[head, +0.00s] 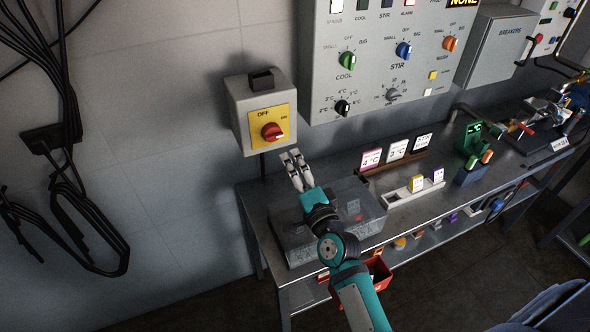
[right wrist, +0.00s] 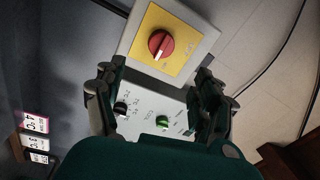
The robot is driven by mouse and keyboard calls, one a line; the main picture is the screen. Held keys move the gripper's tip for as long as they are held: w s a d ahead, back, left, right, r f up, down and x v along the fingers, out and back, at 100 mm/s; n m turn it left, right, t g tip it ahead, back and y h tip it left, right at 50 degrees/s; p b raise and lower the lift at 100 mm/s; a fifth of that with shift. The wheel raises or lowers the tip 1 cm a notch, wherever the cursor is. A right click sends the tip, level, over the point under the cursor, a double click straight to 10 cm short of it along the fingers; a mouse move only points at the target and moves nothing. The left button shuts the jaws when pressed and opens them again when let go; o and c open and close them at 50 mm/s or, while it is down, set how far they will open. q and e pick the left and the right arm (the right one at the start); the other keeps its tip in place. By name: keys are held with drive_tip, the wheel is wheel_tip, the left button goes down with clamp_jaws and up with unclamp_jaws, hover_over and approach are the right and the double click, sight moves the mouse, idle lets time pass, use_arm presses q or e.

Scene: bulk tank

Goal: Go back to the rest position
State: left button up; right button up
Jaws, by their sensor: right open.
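My right gripper (head: 293,168) is in the head view, above the bench and just below the red rotary switch (head: 272,131). The switch sits on a yellow plate on a grey wall box (head: 238,98), with an OFF label at its upper left. In the right wrist view my right gripper's fingers (right wrist: 160,95) are spread apart with nothing between them. The red switch (right wrist: 161,44) shows there beyond the fingers, apart from them. My left gripper is in neither view.
A control panel (head: 385,20) with coloured knobs hangs above the metal bench (head: 262,200). A clear-lidded box (head: 285,240) lies under my right arm. Label cards (head: 397,149) and a green device (head: 470,138) stand further right. Black cables (head: 75,215) hang on the left wall.

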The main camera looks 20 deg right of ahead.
drive_tip(key=s+a+f+n+g+y, duration=0.3)
drive_tip(key=s+a+f+n+g, duration=0.15)
drive_tip(key=s+f+n, duration=0.2)
drive_tip(key=s+d+f+n+g+h, duration=0.1)
drive_tip(key=s+f+n+g, duration=0.25)
drive_tip(key=s, duration=0.45)
drive_tip(key=s+d+f+n+g+h, duration=0.15)
drive_tip(key=s+n+g, duration=0.25)
drive_tip(key=s, duration=0.4)
drive_tip(key=s+d+f+n+g+h, duration=0.1)
drive_tip(key=s+d+f+n+g, duration=0.2)
drive_tip(key=s, duration=0.5)
wheel_tip(320, 180, down, 29)
drive_tip(key=s+a+g, duration=0.1)
drive_tip(key=s+g, duration=0.1)
drive_tip(key=s, duration=0.1)
drive_tip(key=s+d+f+g, duration=0.1)
drive_tip(key=s+d+f, duration=0.1)
drive_tip(key=s+f, duration=1.1)
drive_tip(key=shift+s+d+n, duration=0.3)
drive_tip(key=shift+s+d, duration=0.05)
drive_tip(key=shift+s, duration=0.65)
